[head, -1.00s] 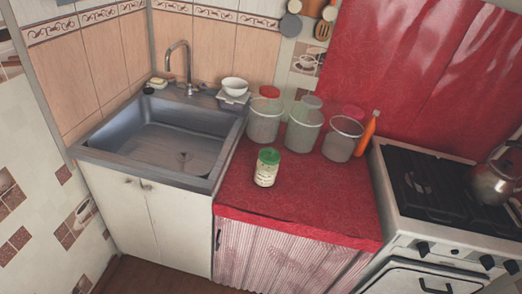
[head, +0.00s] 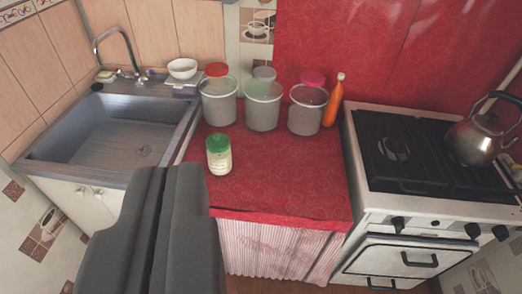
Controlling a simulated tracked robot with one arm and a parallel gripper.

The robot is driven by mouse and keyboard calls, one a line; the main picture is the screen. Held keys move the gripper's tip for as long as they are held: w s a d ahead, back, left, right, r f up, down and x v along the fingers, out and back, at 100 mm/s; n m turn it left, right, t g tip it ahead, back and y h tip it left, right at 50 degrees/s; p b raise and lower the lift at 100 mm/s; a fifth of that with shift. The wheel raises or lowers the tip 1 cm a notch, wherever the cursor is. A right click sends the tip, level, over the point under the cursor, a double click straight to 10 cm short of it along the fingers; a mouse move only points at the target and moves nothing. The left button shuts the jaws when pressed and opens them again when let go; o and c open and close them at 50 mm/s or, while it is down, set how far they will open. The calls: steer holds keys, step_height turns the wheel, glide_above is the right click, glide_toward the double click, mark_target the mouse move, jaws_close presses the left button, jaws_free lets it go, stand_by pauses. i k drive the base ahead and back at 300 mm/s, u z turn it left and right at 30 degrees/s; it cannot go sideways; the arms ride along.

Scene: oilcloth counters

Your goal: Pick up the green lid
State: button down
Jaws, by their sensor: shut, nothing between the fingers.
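The green lid (head: 217,142) sits on top of a small clear jar (head: 219,162) with pale contents and a light label. The jar stands upright on the red oilcloth counter (head: 285,175), near its left side. My gripper (head: 168,173) shows as two dark grey fingers in the lower left. The fingers are shut with nothing between them. Their tips appear just left of and below the jar in the picture, apart from the lid.
Three clear buckets (head: 262,106) stand behind the jar, with red and grey lids behind them. An orange bottle (head: 333,102) stands at their right. The sink (head: 115,130) is left, the stove (head: 425,160) with a kettle (head: 475,138) right. The counter's front right is clear.

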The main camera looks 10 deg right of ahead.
mark_target(216, 142)
steer(key=k, duration=0.65)
steer(key=z, duration=0.2)
steer(key=i, duration=2.25)
steer(key=u, duration=0.75)
